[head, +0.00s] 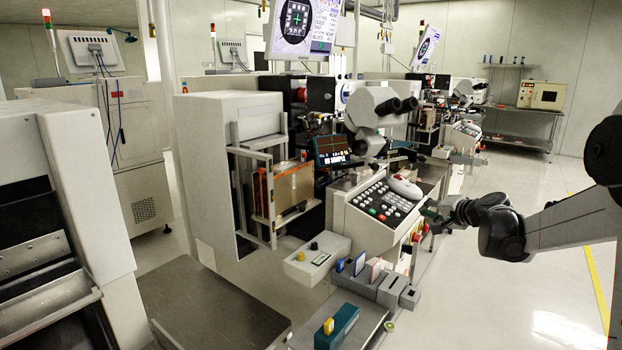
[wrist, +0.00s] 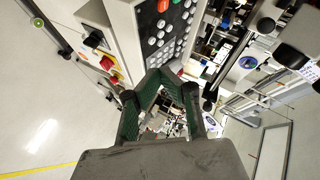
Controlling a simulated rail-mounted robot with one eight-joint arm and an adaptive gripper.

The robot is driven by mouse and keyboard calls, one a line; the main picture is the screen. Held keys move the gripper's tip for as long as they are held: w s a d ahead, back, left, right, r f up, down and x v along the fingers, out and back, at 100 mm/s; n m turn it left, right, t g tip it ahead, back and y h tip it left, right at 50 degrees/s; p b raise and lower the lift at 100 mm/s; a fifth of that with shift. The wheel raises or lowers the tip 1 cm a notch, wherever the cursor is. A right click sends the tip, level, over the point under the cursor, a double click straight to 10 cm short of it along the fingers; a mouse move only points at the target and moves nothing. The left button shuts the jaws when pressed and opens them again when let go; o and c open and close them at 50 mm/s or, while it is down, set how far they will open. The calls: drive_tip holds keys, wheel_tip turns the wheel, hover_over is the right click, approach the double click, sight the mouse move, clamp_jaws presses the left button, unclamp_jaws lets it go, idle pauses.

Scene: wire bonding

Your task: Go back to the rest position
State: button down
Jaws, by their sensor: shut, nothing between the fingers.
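My gripper (head: 428,212) is at the end of my arm, which reaches in from the right in the head view. It is beside the right edge of the bonder's keypad panel (head: 383,206), and I cannot tell whether it touches it. In the wrist view my gripper (wrist: 170,76) shows green-padded fingers with their tips together and nothing held. The keypad panel (wrist: 158,30) also shows there, just beyond the fingertips, with a red knob (wrist: 107,62) on its side.
A microscope (head: 380,108) and a small screen (head: 333,146) stand behind the keypad. A grey shelf with coloured blocks (head: 343,325) is at the front. White floor (head: 500,270) is open to the right, with a yellow line (head: 590,262). Another bonder (head: 462,135) stands farther back.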

drive_tip(key=s+a+r+n+g+h+p, duration=0.1)
drive_tip(key=s+a+r+n, duration=0.2)
drive_tip(key=s, duration=0.5)
drive_tip(key=s+a+r+g+p, duration=0.1)
drive_tip(key=s+a+r, duration=0.1)
drive_tip(key=s+a, duration=0.5)
drive_tip(key=s+a+r+n+g+h+p, duration=0.1)
drive_tip(key=s+a+r+n+g, duration=0.15)
drive_tip(key=s, duration=0.55)
drive_tip(key=s+a+f+n+h+p, duration=0.1)
drive_tip(key=s+f+n+h+p, duration=0.1)
drive_tip(key=s, duration=2.1)
wheel_tip(320, 180, down, 2)
drive_tip(key=shift+s+a+f+n+g+h, duration=0.25)
drive_tip(key=shift+n+g, duration=0.2)
drive_tip(key=shift+n, duration=0.3)
drive_tip(key=c, duration=2.4)
unclamp_jaws()
drive_tip(key=shift+c, duration=0.2)
